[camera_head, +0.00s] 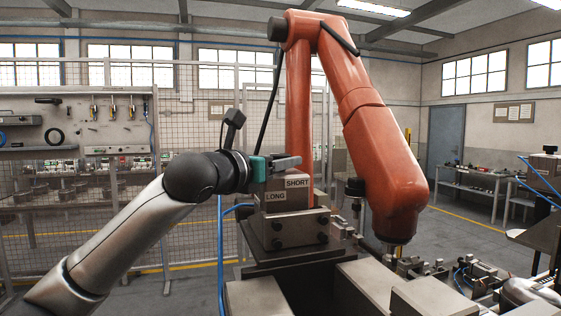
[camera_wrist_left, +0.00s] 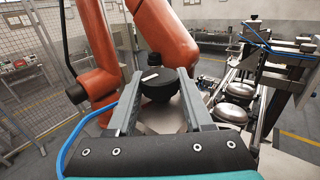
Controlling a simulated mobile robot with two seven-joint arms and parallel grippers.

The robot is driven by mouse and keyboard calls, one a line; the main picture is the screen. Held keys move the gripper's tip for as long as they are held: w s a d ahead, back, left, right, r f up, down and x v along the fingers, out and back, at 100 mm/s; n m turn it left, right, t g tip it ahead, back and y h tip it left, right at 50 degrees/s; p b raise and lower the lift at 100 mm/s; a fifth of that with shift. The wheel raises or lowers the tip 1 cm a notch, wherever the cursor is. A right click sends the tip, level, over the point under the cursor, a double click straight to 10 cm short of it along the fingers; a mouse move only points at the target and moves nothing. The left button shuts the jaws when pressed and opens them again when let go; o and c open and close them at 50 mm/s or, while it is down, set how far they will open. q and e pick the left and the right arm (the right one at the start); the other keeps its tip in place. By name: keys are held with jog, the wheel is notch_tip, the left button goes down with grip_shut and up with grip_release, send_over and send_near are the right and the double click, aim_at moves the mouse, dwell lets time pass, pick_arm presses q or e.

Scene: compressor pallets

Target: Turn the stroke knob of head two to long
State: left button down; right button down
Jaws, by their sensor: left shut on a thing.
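My left gripper (camera_head: 288,162) reaches in from the left, just above the block (camera_head: 268,187) with the LONG label (camera_head: 275,197) and the SHORT label (camera_head: 297,183). In the left wrist view its two grey fingers (camera_wrist_left: 160,79) are shut on the round black stroke knob (camera_wrist_left: 158,92), one finger on each side. A short white mark (camera_wrist_left: 150,76) lies on top of the knob, slanting slightly. In the head view the fingers hide the knob, so which label the mark faces is unclear. My right gripper is in neither view.
An orange robot arm (camera_head: 384,165) stands close behind and right of the labelled block. A blue hose (camera_head: 221,255) runs down at its left. Metal domes (camera_wrist_left: 230,111) sit on the line at the right. A mesh fence (camera_head: 205,110) stands behind.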

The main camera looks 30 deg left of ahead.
pick_arm(q)
jog(key=shift+m+h, duration=0.4)
jog(key=shift+h, duration=0.6)
jog(key=shift+a+m+g+h, duration=0.1)
jog(key=shift+m+g+h, duration=0.2)
jog(key=shift+m+h, duration=0.65)
jog(key=shift+r+m+g+h+p, duration=0.15)
jog(key=shift+m+g+h+p, duration=0.5)
jog(key=shift+m+h, duration=0.95)
jog(key=shift+m+g+h, duration=0.45)
jog(key=shift+g+h, duration=0.3)
jog(key=shift+h, duration=0.7)
jog(key=shift+m+g+h+p, duration=0.4)
jog(key=shift+m+g+h, duration=0.1)
jog(key=shift+h, duration=0.1)
jog(key=shift+c, duration=1.5)
grip_release()
